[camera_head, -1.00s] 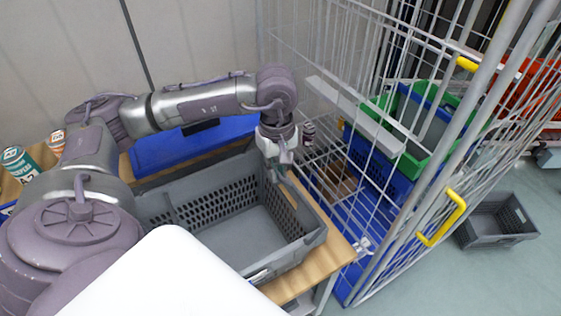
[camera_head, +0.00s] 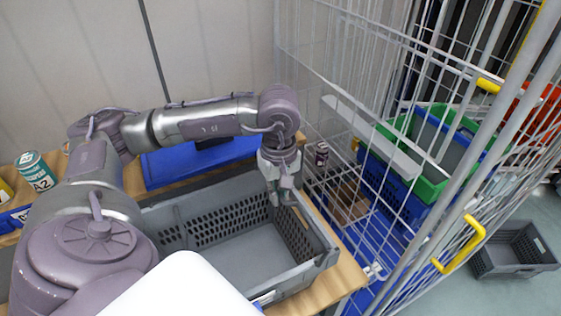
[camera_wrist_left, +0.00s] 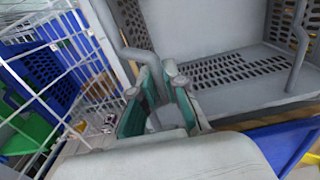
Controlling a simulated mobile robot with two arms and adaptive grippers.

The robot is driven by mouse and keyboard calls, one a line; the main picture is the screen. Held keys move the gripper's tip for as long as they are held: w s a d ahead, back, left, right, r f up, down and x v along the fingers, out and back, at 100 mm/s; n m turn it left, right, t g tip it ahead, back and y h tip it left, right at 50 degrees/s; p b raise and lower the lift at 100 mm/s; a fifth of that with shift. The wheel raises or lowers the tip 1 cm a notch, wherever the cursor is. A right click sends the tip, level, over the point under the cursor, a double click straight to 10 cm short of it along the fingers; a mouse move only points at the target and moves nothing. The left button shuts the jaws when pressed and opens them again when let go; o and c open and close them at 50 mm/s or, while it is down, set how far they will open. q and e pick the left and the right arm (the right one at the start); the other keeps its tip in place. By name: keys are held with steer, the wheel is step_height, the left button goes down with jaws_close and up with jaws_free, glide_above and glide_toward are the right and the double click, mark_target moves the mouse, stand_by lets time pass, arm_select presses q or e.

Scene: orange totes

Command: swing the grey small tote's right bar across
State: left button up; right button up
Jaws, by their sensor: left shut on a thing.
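The grey small tote (camera_head: 250,250) stands open and empty on the wooden table, with perforated walls. My left gripper (camera_head: 282,196) points down at its far right corner, at the top of the right wall. In the left wrist view, my left gripper (camera_wrist_left: 160,98) is shut on the grey right bar (camera_wrist_left: 134,52), which runs in between its green-padded fingers. The tote (camera_wrist_left: 235,22) fills the upper right there, and its other bar (camera_wrist_left: 300,36) shows on the far side. The gripped part of the bar is hidden by the fingers. My right gripper is not in view.
A wire cage trolley (camera_head: 345,60) with yellow handles stands close on the right, holding green and blue totes (camera_head: 425,185). Another grey tote (camera_head: 510,250) is on the floor.

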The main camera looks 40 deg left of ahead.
arm_select(q)
steer(key=shift+s+a+f+b, duration=0.2)
steer(key=shift+s+b, duration=0.1)
steer(key=shift+s, duration=0.1)
steer(key=shift+s+a+f+b, duration=0.2)
steer(key=shift+s+b, duration=0.1)
steer(key=shift+s, duration=0.1)
steer(key=shift+s+a+f+b, duration=0.2)
steer(key=shift+s+f+b, duration=0.5)
steer(key=shift+b, duration=0.3)
